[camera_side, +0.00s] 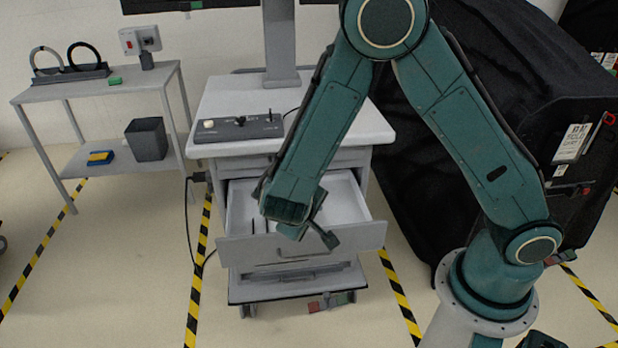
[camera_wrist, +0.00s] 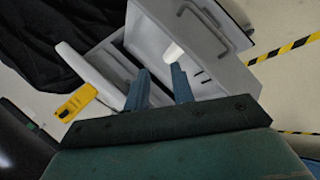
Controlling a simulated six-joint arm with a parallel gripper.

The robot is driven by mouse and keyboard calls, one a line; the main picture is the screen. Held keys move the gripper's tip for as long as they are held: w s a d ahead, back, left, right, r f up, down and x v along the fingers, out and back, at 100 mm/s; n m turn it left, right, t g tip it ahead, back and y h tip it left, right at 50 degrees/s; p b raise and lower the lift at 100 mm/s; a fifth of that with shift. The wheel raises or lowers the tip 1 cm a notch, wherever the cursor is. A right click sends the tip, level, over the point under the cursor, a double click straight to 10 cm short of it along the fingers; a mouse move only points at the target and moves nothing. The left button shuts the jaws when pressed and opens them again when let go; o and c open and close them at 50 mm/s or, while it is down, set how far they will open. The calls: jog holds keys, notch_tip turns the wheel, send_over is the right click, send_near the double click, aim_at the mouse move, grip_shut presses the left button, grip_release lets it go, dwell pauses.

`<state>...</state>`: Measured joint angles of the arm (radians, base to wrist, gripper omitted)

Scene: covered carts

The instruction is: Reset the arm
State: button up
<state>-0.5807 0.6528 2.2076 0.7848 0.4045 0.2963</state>
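My arm is green and bent, reaching down from the upper right in the side view. My gripper (camera_side: 318,222) hangs over the open drawer (camera_side: 352,238) of a white cart (camera_side: 225,105). In the wrist view my gripper (camera_wrist: 160,70) shows two blue-grey fingers standing apart, with nothing visibly held between them. The drawer also shows beyond the fingers in the wrist view (camera_wrist: 205,38). A small white rounded thing (camera_wrist: 173,52) appears just past the right fingertip; I cannot tell what it is. My arm hides part of the drawer's inside in the side view.
A control box (camera_side: 240,127) with a knob lies on the cart top. A grey side table (camera_side: 95,92) stands at left with a dark bin (camera_side: 147,139). A black covered cart (camera_side: 420,150) stands close behind my arm at right. Striped floor tape (camera_side: 197,285) runs along open floor.

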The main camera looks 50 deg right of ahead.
jog(key=s+d+r+m+y, duration=0.1)
jog(key=s+d+r+y, duration=0.15)
jog(key=r, duration=0.55)
jog(key=s+d+r+y, duration=0.1)
jog(key=s+r+y, duration=0.25)
jog(key=r, duration=0.35)
jog(key=s+r+n+t+y, duration=0.1)
jog(key=s+r+t+y, duration=0.1)
jog(key=s+r, duration=0.6)
jog(key=s+t, duration=0.1)
jog(key=s, duration=0.3)
jog(key=shift+a+r, duration=0.15)
jog(key=shift+a, duration=0.15)
